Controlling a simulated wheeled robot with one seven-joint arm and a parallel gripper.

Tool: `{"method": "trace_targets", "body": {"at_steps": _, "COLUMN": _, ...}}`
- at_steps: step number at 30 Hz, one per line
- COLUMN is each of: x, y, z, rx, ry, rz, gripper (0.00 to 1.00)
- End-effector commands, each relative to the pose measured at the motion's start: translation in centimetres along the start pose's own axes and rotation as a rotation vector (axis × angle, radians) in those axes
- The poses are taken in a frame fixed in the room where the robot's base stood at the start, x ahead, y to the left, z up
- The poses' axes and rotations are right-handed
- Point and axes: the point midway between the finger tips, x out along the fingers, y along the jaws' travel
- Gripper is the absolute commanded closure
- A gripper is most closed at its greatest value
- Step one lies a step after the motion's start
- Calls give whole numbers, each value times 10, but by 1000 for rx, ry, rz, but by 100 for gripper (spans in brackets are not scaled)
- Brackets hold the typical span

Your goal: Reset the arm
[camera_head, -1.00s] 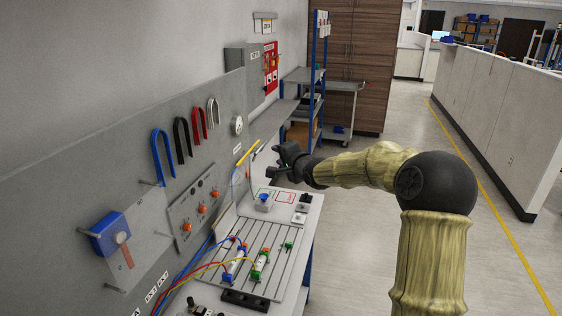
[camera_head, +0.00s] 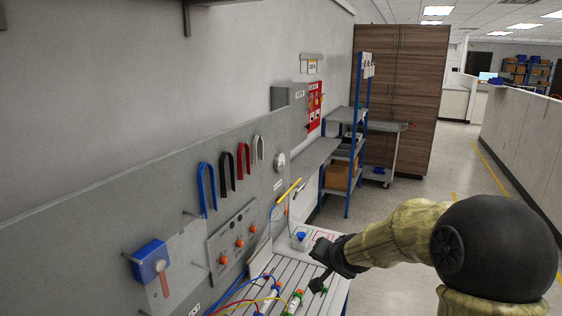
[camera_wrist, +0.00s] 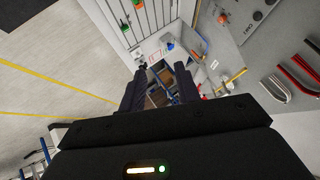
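My arm (camera_head: 400,235) reaches in from the lower right in the head view, over the right side of the slotted workbench. My gripper (camera_head: 318,268) hangs at its end, beside the small white box with a blue button (camera_head: 299,238). In the wrist view the two dark fingers of my gripper (camera_wrist: 160,80) stand apart with nothing between them. The white bench top (camera_wrist: 150,48) shows beyond the fingertips. I cannot tell the exact height of the gripper above the bench.
A grey panel (camera_head: 110,210) left of the bench carries coloured cable loops, orange knobs and a blue box (camera_head: 151,261). A blue-post shelf (camera_head: 353,135) and a wooden cabinet (camera_head: 425,85) stand behind. Open floor (camera_head: 398,205) lies to the right.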

Motion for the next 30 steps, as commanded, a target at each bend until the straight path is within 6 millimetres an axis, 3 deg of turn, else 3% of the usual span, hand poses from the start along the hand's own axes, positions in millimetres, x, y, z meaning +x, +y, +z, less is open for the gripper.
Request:
{"method": "trace_targets", "body": {"at_steps": 9, "x": -71, "y": 79, "z": 102, "rx": -315, "ry": -252, "rz": 236, "gripper": 68}}
{"method": "trace_targets", "body": {"at_steps": 16, "x": -125, "y": 123, "z": 169, "rx": -463, "ry": -454, "rz": 289, "gripper": 68}}
{"method": "trace_targets", "body": {"at_steps": 21, "x": -139, "y": 133, "z": 187, "rx": -498, "ry": -513, "rz": 287, "gripper": 68}}
{"method": "trace_targets", "body": {"at_steps": 30, "x": -138, "y": 132, "z": 186, "rx": -499, "ry": -512, "rz": 287, "gripper": 68}}
